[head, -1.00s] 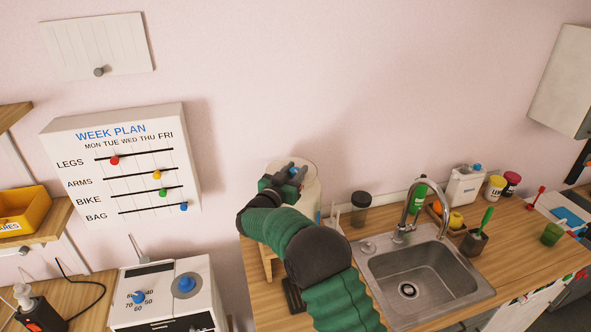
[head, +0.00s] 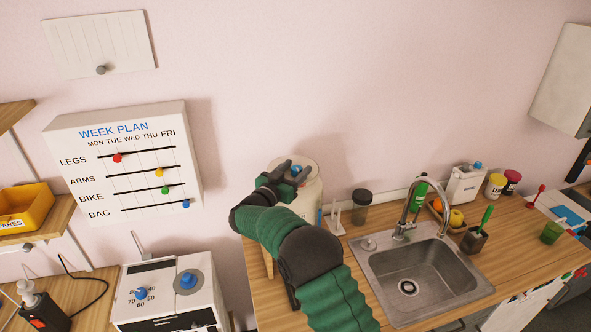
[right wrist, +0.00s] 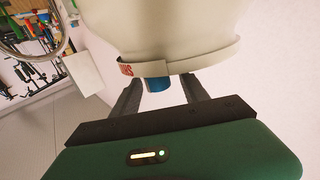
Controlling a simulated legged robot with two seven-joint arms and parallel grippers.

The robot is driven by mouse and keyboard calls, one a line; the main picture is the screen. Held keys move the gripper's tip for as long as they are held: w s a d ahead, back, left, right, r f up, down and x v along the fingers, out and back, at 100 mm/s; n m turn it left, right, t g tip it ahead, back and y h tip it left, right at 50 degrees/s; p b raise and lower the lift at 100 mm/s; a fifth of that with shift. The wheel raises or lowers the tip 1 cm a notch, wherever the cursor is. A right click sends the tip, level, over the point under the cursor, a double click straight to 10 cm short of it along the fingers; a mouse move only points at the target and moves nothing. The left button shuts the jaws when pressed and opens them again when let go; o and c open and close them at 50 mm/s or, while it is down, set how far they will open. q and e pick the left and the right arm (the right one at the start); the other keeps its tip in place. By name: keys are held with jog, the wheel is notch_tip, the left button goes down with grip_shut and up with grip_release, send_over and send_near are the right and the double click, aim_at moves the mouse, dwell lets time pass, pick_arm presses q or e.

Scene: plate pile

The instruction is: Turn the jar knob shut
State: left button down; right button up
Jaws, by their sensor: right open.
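The jar (head: 309,200) is a cream canister on the wooden counter, left of the sink, partly hidden by my right arm. A blue knob (head: 296,169) is on its pale lid. In the right wrist view the jar (right wrist: 180,30) looks upside down, with red lettering on its rim band, and the blue knob (right wrist: 158,86) hangs below it. My right gripper (head: 293,172) is open at the lid, with a finger on either side of the knob. Gaps show beside the knob in the wrist view, so the fingers look apart from it. My left gripper is out of view.
A dark-lidded cup (head: 361,209) and a small white rack (head: 336,217) stand just right of the jar. The sink (head: 420,277) with its tall tap (head: 415,205) is farther right. A white dial appliance (head: 165,290) is at lower left. The wall behind the jar is bare.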

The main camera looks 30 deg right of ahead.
jog(key=b+v, duration=0.5)
jog(key=v, duration=1.1)
jog(key=shift+a, duration=0.25)
jog(key=shift+d, duration=0.1)
